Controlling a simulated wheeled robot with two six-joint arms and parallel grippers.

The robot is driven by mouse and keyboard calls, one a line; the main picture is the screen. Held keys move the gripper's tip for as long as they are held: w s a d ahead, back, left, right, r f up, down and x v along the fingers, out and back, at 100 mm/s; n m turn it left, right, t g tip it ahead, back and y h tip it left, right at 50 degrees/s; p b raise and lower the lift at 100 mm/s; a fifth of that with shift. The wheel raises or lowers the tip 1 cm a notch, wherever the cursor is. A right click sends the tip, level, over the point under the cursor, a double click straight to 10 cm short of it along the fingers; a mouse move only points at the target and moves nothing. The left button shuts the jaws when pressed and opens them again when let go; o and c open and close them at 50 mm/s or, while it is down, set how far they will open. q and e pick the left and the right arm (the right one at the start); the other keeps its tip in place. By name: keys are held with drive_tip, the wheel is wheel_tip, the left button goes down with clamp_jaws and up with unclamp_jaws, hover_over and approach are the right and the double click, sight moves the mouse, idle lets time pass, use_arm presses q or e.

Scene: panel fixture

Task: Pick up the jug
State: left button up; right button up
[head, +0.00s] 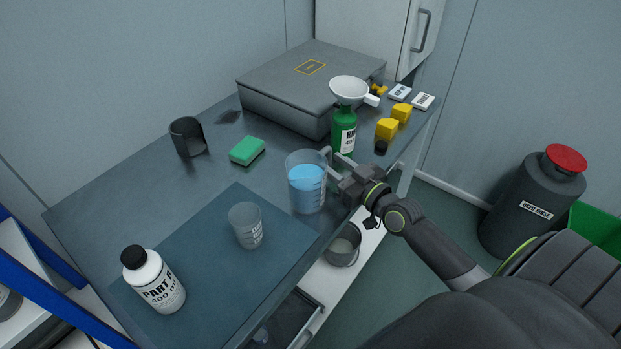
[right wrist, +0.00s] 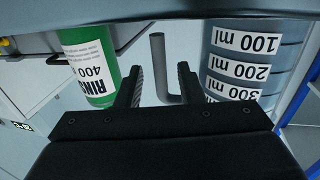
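The jug (head: 306,186) is a clear measuring jug with blue liquid, upright near the table's right edge. In the right wrist view the jug (right wrist: 243,65) is at the right, with ml labels, and its grey handle (right wrist: 158,60) shows between my fingers. My right gripper (head: 338,164) reaches in from the right at the jug's handle side. In the right wrist view my right gripper (right wrist: 161,82) is open, with gaps visible on both sides of the handle. How deep the handle sits between the fingers is unclear. My left gripper is not in view.
A green bottle (head: 343,136) with a white funnel (head: 349,90) stands close behind the gripper. A clear beaker (head: 246,226) and white bottle (head: 154,280) stand on the mat (head: 210,250). A green sponge (head: 247,151), dark cup (head: 187,137) and grey case (head: 300,85) are behind.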

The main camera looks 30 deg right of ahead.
drive_tip(key=shift+w+a, duration=0.25)
drive_tip(key=shift+w, duration=0.95)
clamp_jaws()
